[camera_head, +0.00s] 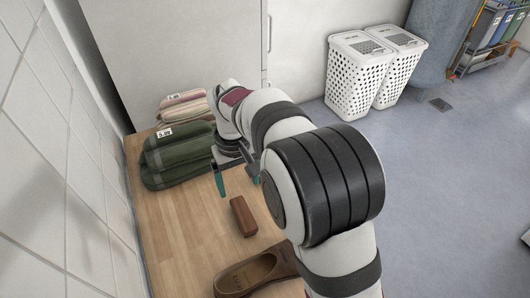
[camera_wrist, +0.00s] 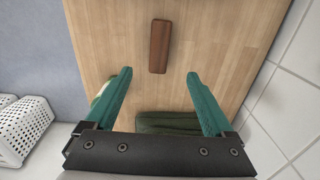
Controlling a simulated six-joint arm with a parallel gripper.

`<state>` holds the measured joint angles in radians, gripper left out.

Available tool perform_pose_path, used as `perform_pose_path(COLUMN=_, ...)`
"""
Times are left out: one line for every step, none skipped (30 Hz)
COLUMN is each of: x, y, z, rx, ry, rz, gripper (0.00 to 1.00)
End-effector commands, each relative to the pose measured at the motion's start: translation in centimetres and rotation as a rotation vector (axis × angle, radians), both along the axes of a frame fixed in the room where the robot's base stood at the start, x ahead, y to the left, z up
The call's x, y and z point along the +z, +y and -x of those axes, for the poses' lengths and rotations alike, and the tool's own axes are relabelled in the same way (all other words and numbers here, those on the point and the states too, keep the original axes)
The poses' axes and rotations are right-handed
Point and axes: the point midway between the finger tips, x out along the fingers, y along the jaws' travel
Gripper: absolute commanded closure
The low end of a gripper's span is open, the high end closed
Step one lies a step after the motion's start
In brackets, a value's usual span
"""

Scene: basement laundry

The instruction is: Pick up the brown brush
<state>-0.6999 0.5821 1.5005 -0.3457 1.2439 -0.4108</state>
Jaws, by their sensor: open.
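The brown brush (camera_head: 243,217) is a small oblong block lying on the wooden surface, between the green towels and a brown shoe. In the wrist view the brush (camera_wrist: 159,46) lies beyond my fingertips, roughly in line with the gap between them. My gripper (camera_wrist: 158,75) is open and empty, with two teal fingers apart. In the head view my gripper (camera_head: 236,183) is above the wooden surface, behind the brush on the towel side. The arm hides part of the gripper there.
Folded green towels (camera_head: 179,155) and striped towels (camera_head: 184,105) lie at the back of the wooden surface (camera_head: 180,225). A brown shoe (camera_head: 258,271) lies in front of the brush. A tiled wall (camera_head: 62,170) borders the left. White baskets (camera_head: 357,77) stand on the floor.

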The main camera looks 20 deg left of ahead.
Motion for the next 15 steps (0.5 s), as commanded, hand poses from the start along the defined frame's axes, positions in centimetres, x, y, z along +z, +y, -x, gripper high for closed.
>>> perform_pose_path(x=-1.1, y=0.0, z=0.1, rx=0.002, ry=0.004, rz=0.003, gripper=0.12)
perform_pose_path(x=-1.9, y=0.0, z=0.1, rx=0.001, ry=0.005, rz=0.003, gripper=0.12)
perform_pose_path(x=-3.1, y=-0.1, z=0.1, rx=0.001, ry=0.006, rz=0.004, gripper=0.12)
perform_pose_path(x=-4.0, y=-0.1, z=0.1, rx=0.0, ry=0.006, rz=0.004, gripper=0.12)
perform_pose_path(x=-4.9, y=-0.1, z=0.1, rx=-0.001, ry=0.006, rz=0.003, gripper=0.12)
perform_pose_path(x=-6.1, y=-0.1, z=0.1, rx=-0.001, ry=0.005, rz=0.003, gripper=0.12)
perform_pose_path(x=-6.9, y=-0.1, z=0.1, rx=-0.002, ry=0.005, rz=0.003, gripper=0.12)
perform_pose_path(x=-7.6, y=-0.1, z=0.1, rx=-0.004, ry=0.006, rz=0.003, gripper=0.12)
perform_pose_path(x=-8.4, y=-0.1, z=0.1, rx=-0.003, ry=0.005, rz=0.002, gripper=0.12)
perform_pose_path(x=-8.9, y=-0.1, z=0.1, rx=-0.003, ry=0.004, rz=0.002, gripper=0.12)
perform_pose_path(x=-9.2, y=-0.1, z=0.1, rx=-0.004, ry=0.004, rz=0.002, gripper=0.12)
perform_pose_path(x=-9.6, y=-0.1, z=0.1, rx=-0.004, ry=0.003, rz=0.001, gripper=0.12)
perform_pose_path(x=-10.0, y=-0.2, z=0.1, rx=-0.005, ry=0.003, rz=0.001, gripper=0.12)
perform_pose_path(x=-10.4, y=-0.2, z=0.1, rx=-0.005, ry=0.004, rz=0.001, gripper=0.12)
perform_pose_path(x=-11.2, y=-0.2, z=0.1, rx=-0.005, ry=0.004, rz=0.001, gripper=0.12)
